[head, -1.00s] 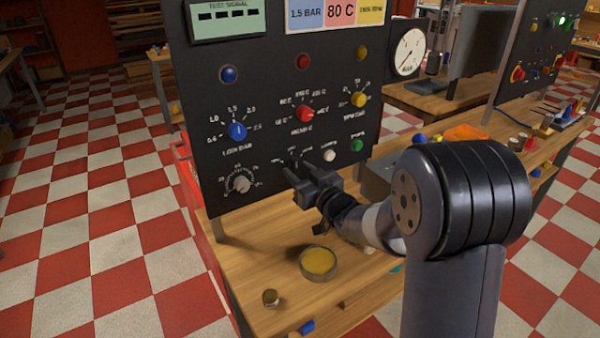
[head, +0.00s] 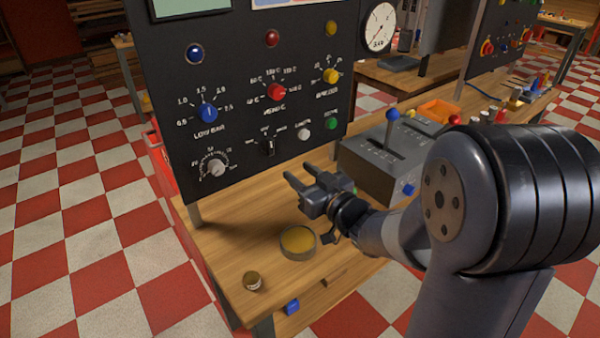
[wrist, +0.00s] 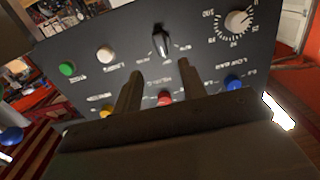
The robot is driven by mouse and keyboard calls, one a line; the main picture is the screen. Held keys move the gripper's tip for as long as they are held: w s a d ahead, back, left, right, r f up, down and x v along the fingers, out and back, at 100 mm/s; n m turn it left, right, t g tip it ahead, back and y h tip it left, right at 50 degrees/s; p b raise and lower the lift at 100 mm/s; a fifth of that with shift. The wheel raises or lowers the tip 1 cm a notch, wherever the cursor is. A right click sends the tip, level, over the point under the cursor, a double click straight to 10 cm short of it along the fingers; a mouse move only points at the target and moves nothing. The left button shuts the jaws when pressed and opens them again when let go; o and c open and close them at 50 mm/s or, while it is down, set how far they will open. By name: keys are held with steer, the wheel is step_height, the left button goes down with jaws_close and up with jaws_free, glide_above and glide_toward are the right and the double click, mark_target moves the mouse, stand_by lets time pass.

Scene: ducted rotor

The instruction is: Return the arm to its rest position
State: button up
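My gripper (head: 304,182) is in front of the lower part of the black control panel (head: 170,110), above the wooden bench (head: 228,220). Its two fingers are apart with nothing between them. In the wrist view the fingers of my gripper (wrist: 158,82) also stand apart, and the panel appears upside down behind them. The black selector switch (head: 268,147) is on the panel, clear of the fingers. It also shows in the wrist view (wrist: 161,42). My arm is bent and reaches in from the right.
A grey lever box (head: 375,165) with a blue-knobbed lever stands right of my gripper. A pressure gauge (head: 380,27) is beside the panel.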

mark_target(271, 149)
steer(key=p+x, duration=0.1)
steer(key=x, duration=1)
steer(key=shift+a, duration=0.1)
steer(key=shift+s+n, duration=0.1)
steer(key=shift+n, duration=0.3)
steer(key=shift+m, duration=0.3)
